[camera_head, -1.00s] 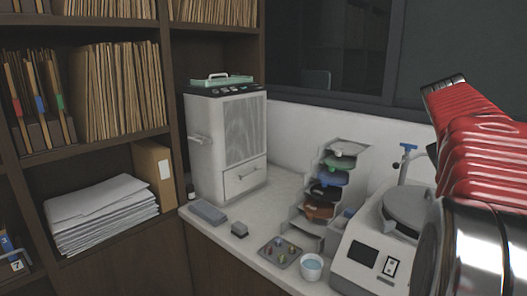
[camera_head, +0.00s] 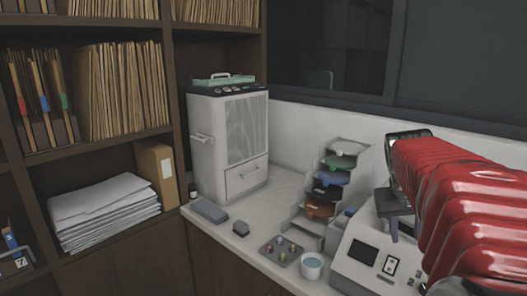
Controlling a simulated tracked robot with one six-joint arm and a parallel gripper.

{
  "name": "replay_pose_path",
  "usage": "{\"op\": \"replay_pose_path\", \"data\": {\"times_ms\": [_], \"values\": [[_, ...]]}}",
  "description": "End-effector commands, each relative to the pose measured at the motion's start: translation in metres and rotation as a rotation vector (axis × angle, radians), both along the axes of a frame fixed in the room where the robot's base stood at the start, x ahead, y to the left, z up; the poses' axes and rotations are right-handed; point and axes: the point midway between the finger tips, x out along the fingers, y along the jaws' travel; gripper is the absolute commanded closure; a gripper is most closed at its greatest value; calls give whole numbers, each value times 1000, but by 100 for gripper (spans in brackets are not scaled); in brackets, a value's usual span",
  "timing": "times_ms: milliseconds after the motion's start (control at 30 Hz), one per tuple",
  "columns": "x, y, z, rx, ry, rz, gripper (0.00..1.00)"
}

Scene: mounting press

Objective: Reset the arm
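My arm, with a red ribbed sleeve (camera_head: 465,200), comes in from the right edge and reaches toward the middle. A dark end piece (camera_head: 393,165) shows at its left end, above the mounting press (camera_head: 365,255). No gripper fingers can be made out. The white press with a dark screen stands on the counter at the lower right. My arm hides much of its upper part. I cannot tell whether the arm touches it.
A white cabinet (camera_head: 228,148) stands at the back of the counter (camera_head: 262,205). A stepped rack (camera_head: 335,185) of coloured trays, a cup (camera_head: 312,266), a small tray of parts (camera_head: 280,251) and two grey blocks lie nearby. Wooden shelves with files fill the left.

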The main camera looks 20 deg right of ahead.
Motion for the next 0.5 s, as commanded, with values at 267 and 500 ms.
{"op": "replay_pose_path", "data": {"times_ms": [267, 500], "values": [[5, 126, -38, 95, -76, 139, 68], [-11, 219, -66, 164, -121, 269, 68]]}}
